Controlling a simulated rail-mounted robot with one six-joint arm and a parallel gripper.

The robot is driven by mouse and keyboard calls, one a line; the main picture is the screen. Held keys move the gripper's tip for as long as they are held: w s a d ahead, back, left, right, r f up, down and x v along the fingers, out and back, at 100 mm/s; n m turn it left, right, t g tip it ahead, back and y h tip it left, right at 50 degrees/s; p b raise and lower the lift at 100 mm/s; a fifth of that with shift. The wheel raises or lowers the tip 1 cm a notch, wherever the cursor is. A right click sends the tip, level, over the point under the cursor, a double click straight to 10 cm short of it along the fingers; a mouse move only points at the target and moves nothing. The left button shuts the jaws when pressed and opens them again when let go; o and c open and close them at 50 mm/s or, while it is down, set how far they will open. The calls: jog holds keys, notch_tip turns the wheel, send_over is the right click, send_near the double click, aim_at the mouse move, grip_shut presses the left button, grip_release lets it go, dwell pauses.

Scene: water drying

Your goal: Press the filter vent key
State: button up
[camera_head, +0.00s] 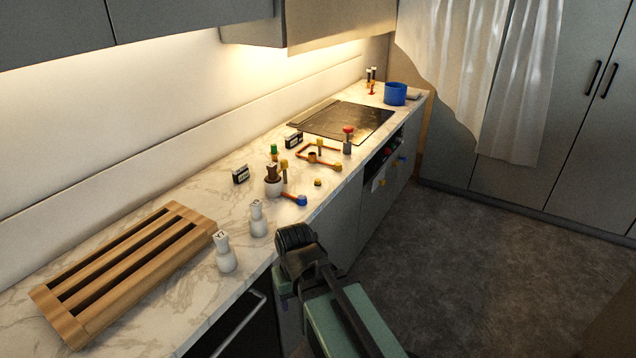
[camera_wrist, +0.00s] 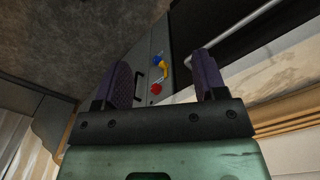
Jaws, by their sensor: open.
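No part I can see is clearly marked as the filter vent key, so I cannot tell which one it is. In the wrist view, a blue knob (camera_wrist: 156,60), a yellow curved handle (camera_wrist: 164,70) and a red knob (camera_wrist: 157,88) show on a grey front panel beyond my fingers. My gripper (camera_wrist: 162,62) is open, with nothing between its two dark purple fingers. In the head view, my dark wrist end (camera_head: 296,238) is beside the counter's front edge; the fingertips cannot be made out there.
The marble counter (camera_head: 262,165) carries a wooden slatted rack (camera_head: 170,245), white bottles (camera_head: 225,252), small black boxes (camera_head: 241,174), orange pipes with coloured knobs (camera_head: 322,158), a dark hob (camera_head: 345,118) and a blue pot (camera_head: 395,94). The floor at right is clear.

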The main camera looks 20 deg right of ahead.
jog(key=shift+d, duration=0.1)
grip_shut()
dwell(1.5)
